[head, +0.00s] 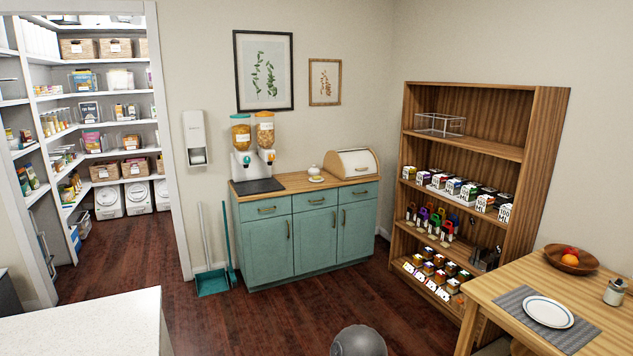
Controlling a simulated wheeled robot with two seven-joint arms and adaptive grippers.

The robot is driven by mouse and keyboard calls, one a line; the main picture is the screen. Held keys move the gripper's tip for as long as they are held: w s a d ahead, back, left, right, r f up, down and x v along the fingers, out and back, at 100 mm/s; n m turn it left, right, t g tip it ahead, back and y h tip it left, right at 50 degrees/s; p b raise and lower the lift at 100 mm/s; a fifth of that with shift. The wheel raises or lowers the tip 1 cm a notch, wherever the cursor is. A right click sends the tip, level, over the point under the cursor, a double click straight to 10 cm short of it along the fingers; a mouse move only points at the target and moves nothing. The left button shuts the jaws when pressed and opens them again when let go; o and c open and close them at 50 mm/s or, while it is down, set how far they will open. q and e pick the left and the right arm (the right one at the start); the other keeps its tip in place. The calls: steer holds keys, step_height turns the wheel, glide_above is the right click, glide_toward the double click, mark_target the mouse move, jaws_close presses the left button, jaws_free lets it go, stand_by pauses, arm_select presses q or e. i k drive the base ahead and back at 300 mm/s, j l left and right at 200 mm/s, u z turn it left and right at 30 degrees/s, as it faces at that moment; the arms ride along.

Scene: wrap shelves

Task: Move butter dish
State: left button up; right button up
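A small white lidded dish (315,171) sits on the wooden top of the teal cabinet (311,233), between the cereal dispensers and the bread box. It looks like the butter dish, but it is too small to be sure. A clear, empty-looking box (439,125) stands on the upper shelf of the wooden shelf unit (466,151). Neither of my grippers is in view.
Two cereal dispensers (253,140) and a bread box (351,164) flank the dish. A dustpan (212,282) leans left of the cabinet. A dining table (500,287) stands at right, a white counter (88,325) at lower left. Dark floor between is mostly clear.

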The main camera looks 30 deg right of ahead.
mark_target(315, 179)
steer(key=i+l+z, duration=0.1)
steer(key=z, duration=0.3)
steer(key=i+l+z, duration=0.1)
steer(key=z, duration=0.35)
steer(key=i+z, duration=0.15)
steer(key=z, duration=0.25)
steer(key=i, duration=2.3)
steer(key=i+l, duration=0.1)
steer(key=i, duration=2.25)
